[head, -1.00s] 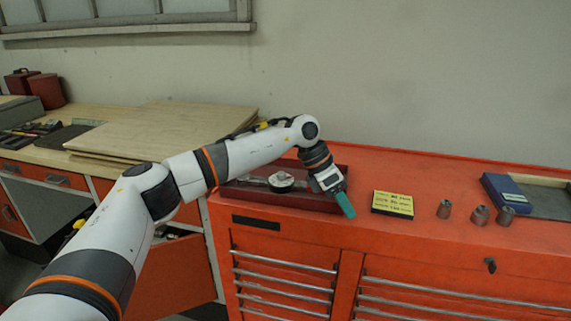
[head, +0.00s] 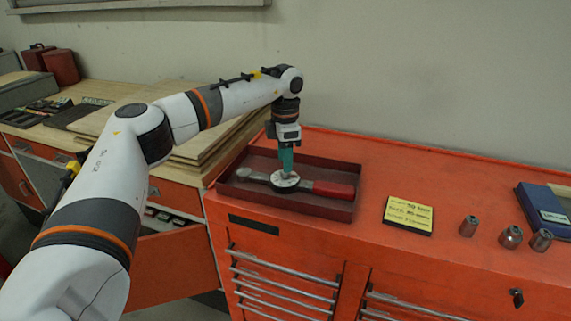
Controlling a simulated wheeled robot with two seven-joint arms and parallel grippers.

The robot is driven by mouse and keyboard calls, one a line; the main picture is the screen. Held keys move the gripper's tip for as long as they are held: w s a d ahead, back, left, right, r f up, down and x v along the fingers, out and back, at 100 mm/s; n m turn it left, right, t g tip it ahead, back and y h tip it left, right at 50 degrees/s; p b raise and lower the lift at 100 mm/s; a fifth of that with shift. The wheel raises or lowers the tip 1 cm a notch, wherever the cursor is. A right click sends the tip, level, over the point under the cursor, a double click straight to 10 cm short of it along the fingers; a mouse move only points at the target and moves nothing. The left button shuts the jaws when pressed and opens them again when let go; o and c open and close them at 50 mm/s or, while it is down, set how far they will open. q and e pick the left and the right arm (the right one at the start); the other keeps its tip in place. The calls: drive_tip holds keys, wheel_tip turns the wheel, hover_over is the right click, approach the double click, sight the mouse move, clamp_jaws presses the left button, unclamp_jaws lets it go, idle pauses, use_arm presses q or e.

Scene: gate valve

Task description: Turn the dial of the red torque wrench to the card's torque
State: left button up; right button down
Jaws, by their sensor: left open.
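The torque wrench (head: 330,190) lies in a dark red tray (head: 335,209) on the orange tool cabinet. Its red handle points right, and its round, pale dial (head: 285,182) sits left of the handle. My left gripper (head: 287,172) points straight down over the dial, with its teal fingers at or just above the dial's knob. It is open; whether the fingers touch the knob I cannot tell. The yellow card (head: 409,213) lies right of the tray; its handwriting is too small to read surely. My right gripper is not in view.
Several metal sockets (head: 511,236) stand right of the card. A blue box (head: 543,209) lies at the far right. A wooden bench with stacked boards (head: 200,146) is at the left. The cabinet top between tray and card is clear.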

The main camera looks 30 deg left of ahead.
use_arm(q)
wheel_tip(320, 180, down, 2)
drive_tip(key=shift+s, duration=0.1)
drive_tip(key=shift+f, duration=0.5)
drive_tip(key=shift+c, duration=0.2)
clamp_jaws()
drive_tip(key=shift+r, duration=0.1)
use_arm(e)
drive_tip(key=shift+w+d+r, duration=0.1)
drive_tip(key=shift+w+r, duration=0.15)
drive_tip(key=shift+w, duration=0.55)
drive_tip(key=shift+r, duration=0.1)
